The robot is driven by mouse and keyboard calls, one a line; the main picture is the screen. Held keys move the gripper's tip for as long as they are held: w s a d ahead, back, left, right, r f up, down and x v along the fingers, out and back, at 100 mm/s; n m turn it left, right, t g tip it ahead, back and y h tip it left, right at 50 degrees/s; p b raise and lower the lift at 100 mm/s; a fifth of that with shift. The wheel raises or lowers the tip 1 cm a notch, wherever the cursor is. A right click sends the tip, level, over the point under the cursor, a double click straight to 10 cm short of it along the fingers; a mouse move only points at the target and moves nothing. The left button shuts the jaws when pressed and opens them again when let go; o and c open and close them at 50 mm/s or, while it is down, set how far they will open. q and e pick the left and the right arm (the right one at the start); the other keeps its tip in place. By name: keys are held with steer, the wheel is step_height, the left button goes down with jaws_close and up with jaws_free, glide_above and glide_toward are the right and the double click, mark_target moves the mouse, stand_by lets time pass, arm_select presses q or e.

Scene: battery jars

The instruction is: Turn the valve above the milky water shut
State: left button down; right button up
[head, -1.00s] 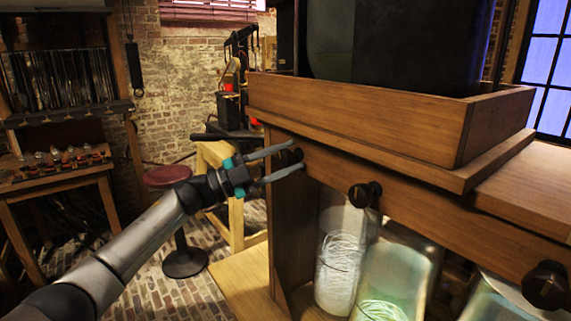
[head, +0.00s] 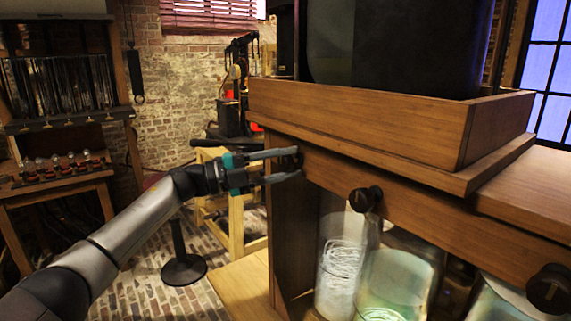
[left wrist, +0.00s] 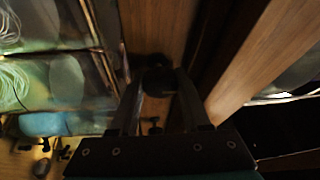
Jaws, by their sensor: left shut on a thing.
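My left gripper (head: 283,166) is shut on a dark round valve knob (left wrist: 158,85) at the left end of the wooden beam. In the head view the knob is mostly hidden by the fingers. A second black valve knob (head: 366,199) sticks out at the middle of the beam, and a third black valve knob (head: 549,288) is at the right. Below the beam stand glass jars: one with a white coil in pale liquid (head: 340,268), one with greenish cloudy liquid (head: 398,275), one partly cut off at the right (head: 500,302). I cannot tell which liquid is the milky one. My right gripper is out of view.
A wooden tray (head: 360,115) with a large dark vessel (head: 410,45) sits on top of the beam. A wooden post (head: 292,230) stands below the left knob.

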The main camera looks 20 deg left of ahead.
arm_select(q)
steer(key=shift+c, duration=1.9)
jaws_free()
steer(key=shift+r, duration=0.1)
steer(key=shift+n, duration=0.3)
